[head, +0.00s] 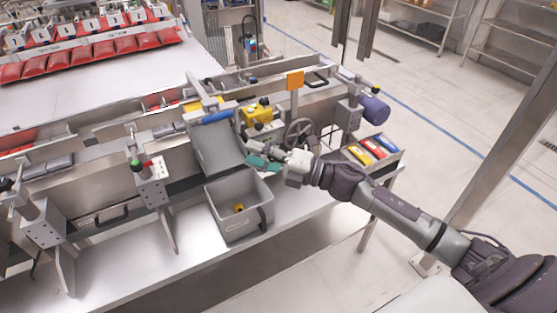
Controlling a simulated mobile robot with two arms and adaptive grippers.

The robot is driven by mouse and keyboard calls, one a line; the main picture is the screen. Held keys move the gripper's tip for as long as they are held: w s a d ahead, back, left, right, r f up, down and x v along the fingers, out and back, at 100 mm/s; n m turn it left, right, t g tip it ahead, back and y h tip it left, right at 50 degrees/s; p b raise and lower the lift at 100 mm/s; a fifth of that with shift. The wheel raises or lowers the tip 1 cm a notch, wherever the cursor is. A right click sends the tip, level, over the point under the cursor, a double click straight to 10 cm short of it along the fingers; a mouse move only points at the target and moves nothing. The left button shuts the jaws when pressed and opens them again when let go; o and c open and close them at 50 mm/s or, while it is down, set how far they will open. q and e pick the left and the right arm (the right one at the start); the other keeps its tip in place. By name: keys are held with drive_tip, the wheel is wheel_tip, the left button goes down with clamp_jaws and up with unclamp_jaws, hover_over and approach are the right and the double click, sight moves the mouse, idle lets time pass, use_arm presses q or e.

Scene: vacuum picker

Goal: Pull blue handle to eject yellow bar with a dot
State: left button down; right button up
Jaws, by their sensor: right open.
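A blue bar-shaped part (218,116), which may be the blue handle, lies at the top of the grey chute on the conveyor machine. A yellow block (257,113) with a dark spot sits just right of it. A small yellow piece (238,208) lies in the grey bin (227,235) below the chute; I cannot tell a dot on it. My right gripper (258,160) is open, with teal fingertips, beside the chute's lower right edge and above the bin's back edge. It appears empty and below the blue part. My left gripper is out of view.
The white table (125,260) is clear at the front left.

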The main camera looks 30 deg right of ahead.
drive_tip(key=v, duration=0.7)
idle(0.3)
